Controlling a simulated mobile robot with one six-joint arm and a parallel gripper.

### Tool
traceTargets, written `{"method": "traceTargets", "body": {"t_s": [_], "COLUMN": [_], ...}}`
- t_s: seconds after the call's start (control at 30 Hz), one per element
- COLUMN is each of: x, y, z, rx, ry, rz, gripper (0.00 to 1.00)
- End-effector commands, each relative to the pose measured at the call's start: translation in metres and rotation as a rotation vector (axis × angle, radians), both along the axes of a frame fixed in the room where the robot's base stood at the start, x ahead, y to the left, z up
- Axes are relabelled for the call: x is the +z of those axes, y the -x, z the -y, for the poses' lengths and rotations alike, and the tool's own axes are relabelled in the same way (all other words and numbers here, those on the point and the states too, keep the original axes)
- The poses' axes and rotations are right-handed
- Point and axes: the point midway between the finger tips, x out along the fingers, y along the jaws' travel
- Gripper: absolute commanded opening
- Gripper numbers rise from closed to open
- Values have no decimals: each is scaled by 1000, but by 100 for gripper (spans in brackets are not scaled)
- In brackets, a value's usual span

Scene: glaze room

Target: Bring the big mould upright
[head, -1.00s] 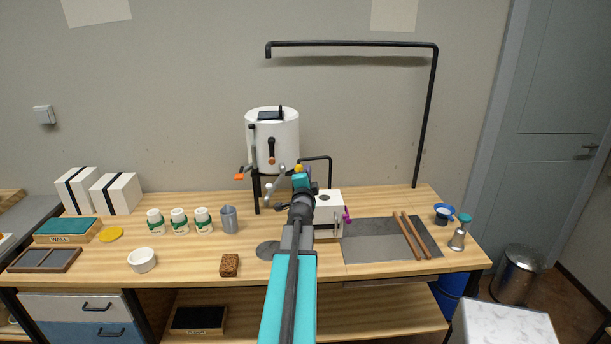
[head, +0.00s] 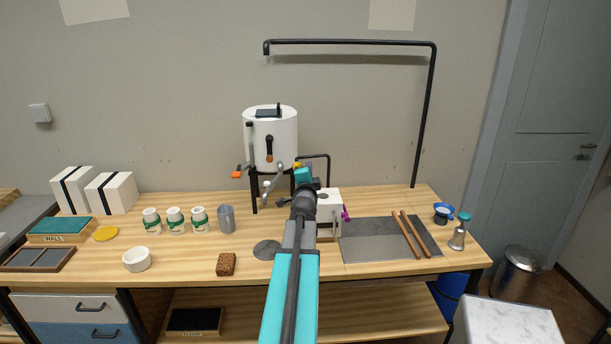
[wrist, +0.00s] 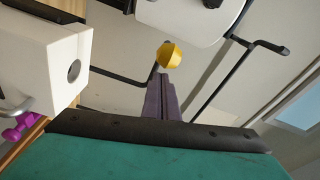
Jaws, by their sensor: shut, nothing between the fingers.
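The big mould seems to be the white block (head: 330,203) with a dark round hole in its top face, just right of my wrist in the head view. My arm hides its left part. The wrist view shows this white block (wrist: 45,60) at the left, its hole facing right in that rolled picture. My gripper (wrist: 163,75) is shut and empty, its dark fingers together, beside the block and apart from it. A yellow knob-like piece (wrist: 169,57) shows just beyond the fingertips; I cannot tell whether they touch it.
A white tank (head: 270,140) on a black stand is behind my gripper. A purple fitting (head: 345,212) is at the block's right side. Two strapped white blocks (head: 110,193), several jars (head: 176,221) and a metal cup (head: 226,218) stand left. Two wooden sticks (head: 415,235) lie on a grey board (head: 365,249).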

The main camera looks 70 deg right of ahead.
Motion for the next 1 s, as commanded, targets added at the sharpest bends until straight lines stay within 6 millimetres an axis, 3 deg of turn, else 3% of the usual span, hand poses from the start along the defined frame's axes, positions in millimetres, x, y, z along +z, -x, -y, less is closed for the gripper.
{"method": "traceTargets", "body": {"t_s": [0.37,1.0], "x": [4,5], "y": [12,22], "z": [10,-48], "rx": [-1,4], "ry": [7,5], "rz": [5,4], "gripper": [0,0]}}
